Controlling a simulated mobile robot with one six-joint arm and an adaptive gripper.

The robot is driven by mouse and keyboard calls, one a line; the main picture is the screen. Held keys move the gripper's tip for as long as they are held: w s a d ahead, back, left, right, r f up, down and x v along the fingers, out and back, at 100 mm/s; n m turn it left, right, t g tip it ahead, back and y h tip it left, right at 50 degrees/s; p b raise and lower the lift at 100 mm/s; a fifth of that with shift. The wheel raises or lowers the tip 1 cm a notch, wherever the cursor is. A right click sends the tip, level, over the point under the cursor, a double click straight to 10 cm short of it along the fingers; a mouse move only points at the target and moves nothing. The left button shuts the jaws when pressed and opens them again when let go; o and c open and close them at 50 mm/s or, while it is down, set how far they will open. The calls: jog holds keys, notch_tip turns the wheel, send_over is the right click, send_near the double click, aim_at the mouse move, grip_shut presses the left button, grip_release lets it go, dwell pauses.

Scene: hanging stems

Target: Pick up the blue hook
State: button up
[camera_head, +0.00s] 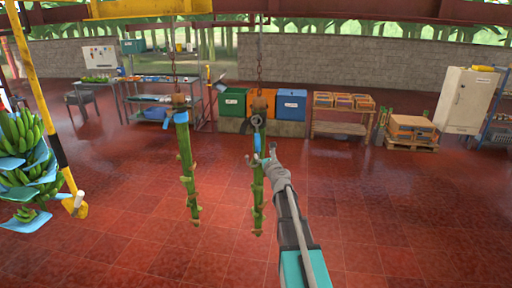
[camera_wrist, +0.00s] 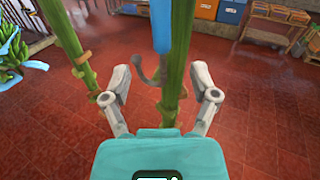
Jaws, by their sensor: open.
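The blue hook has a straight blue shaft and a grey curved end. In the wrist view, its shaft (camera_wrist: 161,25) comes down from the top edge, and the curved end sits between my open fingers. In the head view, the hook (camera_head: 257,143) hangs in front of the right stem (camera_head: 258,205). My gripper (camera_head: 270,157) is at the lower part of the hook, just right of the stem. In the wrist view, my gripper (camera_wrist: 166,82) is open, one finger each side. Whether a finger touches the hook cannot be told.
The stem stands close behind the hook. A second bare stem (camera_head: 188,165) hangs to the left on a chain. A green banana bunch (camera_head: 25,165) hangs far left by a yellow post (camera_head: 40,95). The red floor is clear.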

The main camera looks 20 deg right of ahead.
aim_at(258, 146)
jog(key=shift+w+d, duration=0.15)
jog(key=shift+w, duration=1.1)
jog(key=shift+w+d, duration=0.15)
jog(key=shift+w, duration=1.1)
jog(key=shift+w, duration=0.1)
jog(key=shift+w+d, duration=0.2)
jog(key=shift+w, duration=1.05)
jog(key=shift+w+d, duration=0.2)
jog(key=shift+w, duration=1.05)
jog(key=shift+c, duration=0.3)
grip_shut()
